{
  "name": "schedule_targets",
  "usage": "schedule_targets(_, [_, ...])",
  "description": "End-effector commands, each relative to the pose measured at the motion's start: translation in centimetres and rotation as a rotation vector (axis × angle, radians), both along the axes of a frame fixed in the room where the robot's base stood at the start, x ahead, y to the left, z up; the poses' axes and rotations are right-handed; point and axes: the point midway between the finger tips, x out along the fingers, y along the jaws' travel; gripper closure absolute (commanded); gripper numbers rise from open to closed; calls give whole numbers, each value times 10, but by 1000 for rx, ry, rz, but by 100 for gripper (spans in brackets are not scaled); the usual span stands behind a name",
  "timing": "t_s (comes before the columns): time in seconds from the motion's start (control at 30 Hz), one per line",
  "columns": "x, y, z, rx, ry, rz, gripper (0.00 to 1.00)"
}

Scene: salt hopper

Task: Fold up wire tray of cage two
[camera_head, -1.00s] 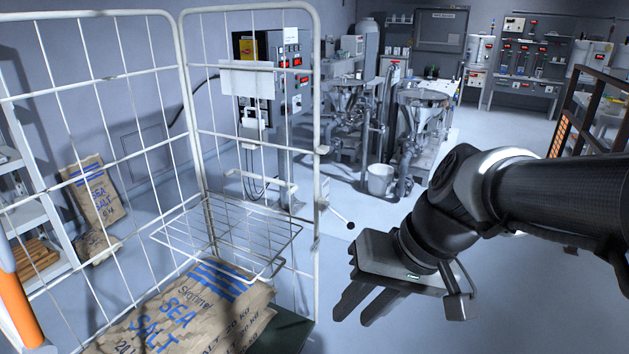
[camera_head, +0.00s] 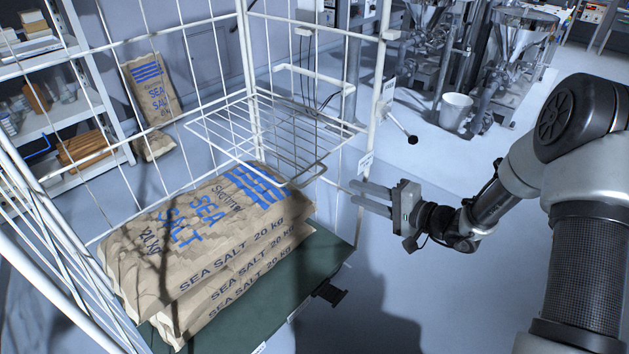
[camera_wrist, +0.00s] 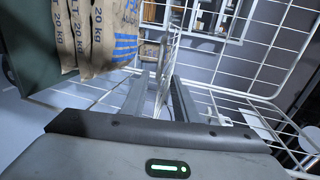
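The wire tray (camera_head: 277,134) juts out level inside the white wire cage (camera_head: 376,90), above the stacked sea salt sacks (camera_head: 215,235). My gripper (camera_head: 354,194) is at the cage's right side, by the near upright, lower than the tray and to its right. Its two fingers point left towards the cage. In the wrist view the fingers (camera_wrist: 160,95) are apart, with cage wires behind them. I cannot make out any wire held between them. The sacks also show at the upper left of the wrist view (camera_wrist: 95,35).
The sacks lie on a green base (camera_head: 322,262). A lever with a black knob (camera_head: 412,139) sticks out from the cage's right upright. A shelf (camera_head: 60,110) and another salt sack (camera_head: 152,90) stand behind.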

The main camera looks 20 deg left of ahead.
Motion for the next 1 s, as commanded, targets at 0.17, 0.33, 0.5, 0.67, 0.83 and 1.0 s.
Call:
schedule_targets(0.17, [12,34,-9,0,1,6,73])
schedule_targets(0.33, [25,68,-16,1,1,7,73])
schedule_targets(0.5, [39,101,-24,1,2,6,73])
schedule_targets(0.67, [50,126,-30,0,2,5,73])
schedule_targets(0.83, [57,141,-32,0,2,3,73])
schedule_targets(1.0, [59,145,-33,0,3,2,73])
